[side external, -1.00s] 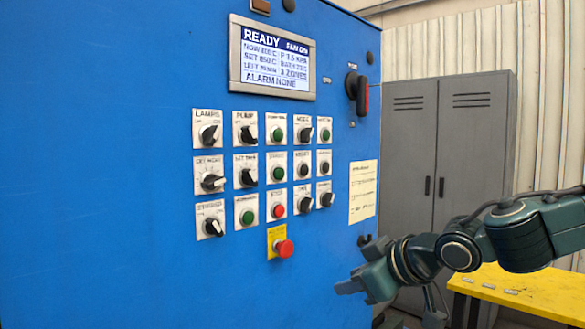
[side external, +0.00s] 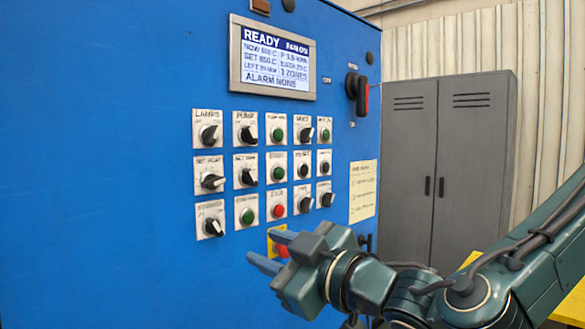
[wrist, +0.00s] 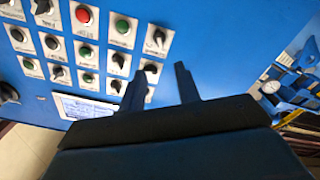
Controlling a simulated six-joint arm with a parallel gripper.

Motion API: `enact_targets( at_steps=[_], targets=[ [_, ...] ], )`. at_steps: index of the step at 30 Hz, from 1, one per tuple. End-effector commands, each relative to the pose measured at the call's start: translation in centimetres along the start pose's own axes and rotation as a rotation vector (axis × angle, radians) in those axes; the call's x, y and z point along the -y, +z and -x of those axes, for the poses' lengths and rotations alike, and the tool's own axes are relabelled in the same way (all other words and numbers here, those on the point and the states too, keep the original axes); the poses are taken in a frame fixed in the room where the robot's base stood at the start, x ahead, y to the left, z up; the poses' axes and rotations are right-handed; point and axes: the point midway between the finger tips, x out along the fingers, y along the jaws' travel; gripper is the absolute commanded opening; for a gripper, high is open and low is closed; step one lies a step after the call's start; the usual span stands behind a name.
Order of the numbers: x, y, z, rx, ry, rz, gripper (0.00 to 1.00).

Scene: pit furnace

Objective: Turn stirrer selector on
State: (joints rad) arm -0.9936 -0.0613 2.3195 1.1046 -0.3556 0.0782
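The stirrer selector (side external: 211,226) is a black rotary knob with a pale pointer mark on a white plate, at the left end of the panel's bottom row. In the wrist view a knob matching its place (wrist: 158,38) shows beyond the fingertips. I cannot tell its exact setting. My gripper (side external: 264,248) is open, with its two fingers apart and nothing between them. It is to the right of and a little below the selector in the side view, not touching it. The fingers also show in the wrist view (wrist: 160,75).
A green button (side external: 247,216) is right of the selector, then a red button (side external: 278,211). My gripper partly covers the red emergency button (side external: 282,250). Several other knobs and buttons sit above. A display (side external: 273,57) reads READY. A grey cabinet (side external: 440,160) stands right.

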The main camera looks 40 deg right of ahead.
Motion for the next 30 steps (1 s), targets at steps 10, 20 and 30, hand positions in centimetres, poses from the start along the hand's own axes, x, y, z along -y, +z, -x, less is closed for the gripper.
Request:
enact_targets(
  at_steps=[10,20,30],
  targets=[
    [-0.1,0.1,-1.7,0.003,0.003,0.000,0.33],
    [-0.1,0.1,-5.2,0.004,0.003,0.000,0.33],
    [-0.1,0.1,-9.7,0.004,0.003,-0.001,0.33]
  ],
)
